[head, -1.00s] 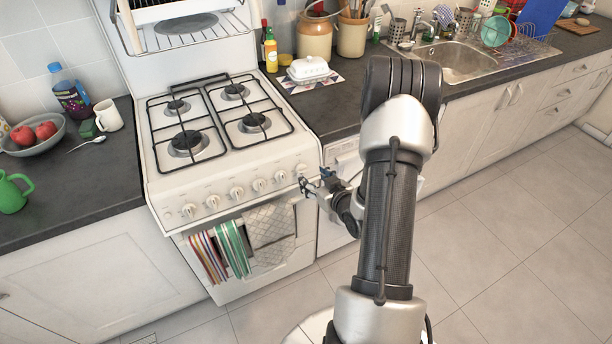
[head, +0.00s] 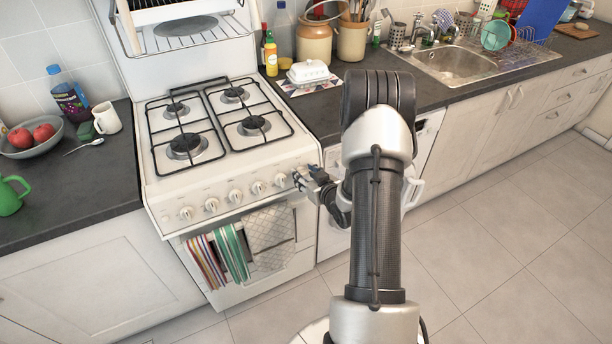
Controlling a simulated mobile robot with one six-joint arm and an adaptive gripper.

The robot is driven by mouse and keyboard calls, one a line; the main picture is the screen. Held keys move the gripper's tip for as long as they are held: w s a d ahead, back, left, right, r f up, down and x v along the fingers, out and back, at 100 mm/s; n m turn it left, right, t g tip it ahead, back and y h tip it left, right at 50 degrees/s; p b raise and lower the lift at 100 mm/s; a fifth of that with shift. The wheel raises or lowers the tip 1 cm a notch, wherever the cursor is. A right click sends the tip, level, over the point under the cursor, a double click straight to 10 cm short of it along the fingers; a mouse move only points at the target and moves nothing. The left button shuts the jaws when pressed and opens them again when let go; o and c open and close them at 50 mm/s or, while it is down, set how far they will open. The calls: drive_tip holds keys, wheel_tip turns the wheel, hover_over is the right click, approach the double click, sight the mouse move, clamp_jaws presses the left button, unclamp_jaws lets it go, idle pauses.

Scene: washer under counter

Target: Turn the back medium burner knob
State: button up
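The white stove (head: 200,188) has a row of several white knobs along its front panel; no label tells me which one is the back medium burner's. One knob (head: 235,196) is near the middle of the row, and another (head: 280,180) is toward the right end. My gripper (head: 298,177) is at the right end of the panel, its fingertips close to the rightmost knob, which it partly hides. I cannot tell whether it touches that knob or how far its fingers are apart. Four-burner grates cover the hob, with back burners (head: 177,109) and (head: 233,95).
Striped towels (head: 218,255) and a pale quilted cloth (head: 270,238) hang on the oven door below the knobs. A white washer (head: 333,235) is right of the stove. A butter dish (head: 308,72) stands on the right counter. The floor in front is clear.

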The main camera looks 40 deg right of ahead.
drive_tip(key=c, duration=0.6)
drive_tip(key=shift+m, duration=0.4)
drive_tip(key=shift+d+m+p, duration=0.1)
drive_tip(key=shift+m+p, duration=0.35)
drive_tip(key=shift+m, duration=0.75)
drive_tip(key=m+y+p, duration=0.1)
drive_tip(key=m, duration=0.3)
drive_tip(key=shift+s+d+t, duration=0.1)
drive_tip(key=shift+t, duration=0.2)
drive_tip(key=m+p, duration=0.1)
drive_tip(key=m, duration=0.4)
drive_tip(key=shift+d+f+t+p, duration=0.1)
drive_tip(key=shift+f+t+p, duration=0.05)
drive_tip(key=shift+t+p, duration=0.25)
drive_tip(key=shift+s+f+m+t+p, duration=0.1)
drive_tip(key=shift+m+t+p, duration=0.2)
drive_tip(key=shift+m, duration=2)
